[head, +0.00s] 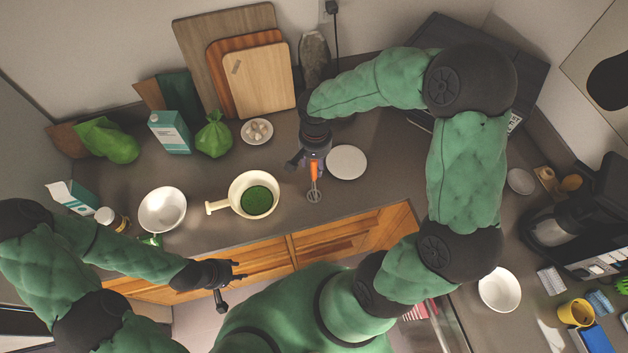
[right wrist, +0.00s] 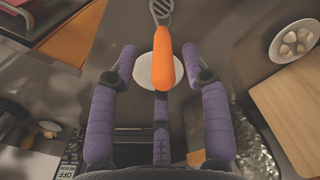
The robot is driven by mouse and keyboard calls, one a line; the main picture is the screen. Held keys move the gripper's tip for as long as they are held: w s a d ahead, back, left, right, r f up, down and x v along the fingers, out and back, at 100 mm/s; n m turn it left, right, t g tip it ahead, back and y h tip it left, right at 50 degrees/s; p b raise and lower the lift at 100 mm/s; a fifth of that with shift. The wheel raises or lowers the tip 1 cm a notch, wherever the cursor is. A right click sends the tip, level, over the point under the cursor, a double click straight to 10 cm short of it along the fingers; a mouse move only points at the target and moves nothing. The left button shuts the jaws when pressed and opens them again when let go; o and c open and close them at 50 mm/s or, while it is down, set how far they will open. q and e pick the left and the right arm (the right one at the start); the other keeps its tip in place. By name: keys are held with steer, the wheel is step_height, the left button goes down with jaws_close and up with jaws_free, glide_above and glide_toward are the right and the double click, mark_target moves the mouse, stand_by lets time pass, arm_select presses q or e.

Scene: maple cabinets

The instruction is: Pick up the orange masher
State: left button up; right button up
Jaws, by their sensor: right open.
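The orange masher (head: 314,172) is at the middle of the counter, left of a white plate (head: 347,162). Its orange handle points toward my right gripper and its grey slotted head (head: 314,195) toward the counter's front edge. My right gripper (head: 314,158) is open at the handle end. In the right wrist view the handle (right wrist: 163,66) shows between the spread purple fingers of the right gripper (right wrist: 158,52), and I cannot tell whether they touch it. My left gripper (head: 238,285) is open and empty in front of the drawers, away from the masher.
A white pan (head: 243,192) with green contents and a white bowl (head: 162,209) stand left of the masher. Cutting boards (head: 255,80) lean on the back wall beside a small plate of garlic-like pieces (head: 257,131). A coffee machine (head: 575,215) stands far right.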

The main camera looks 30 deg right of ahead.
mark_target(314, 170)
steer(key=f, duration=0.5)
steer(key=shift+w, duration=0.2)
jaws_close()
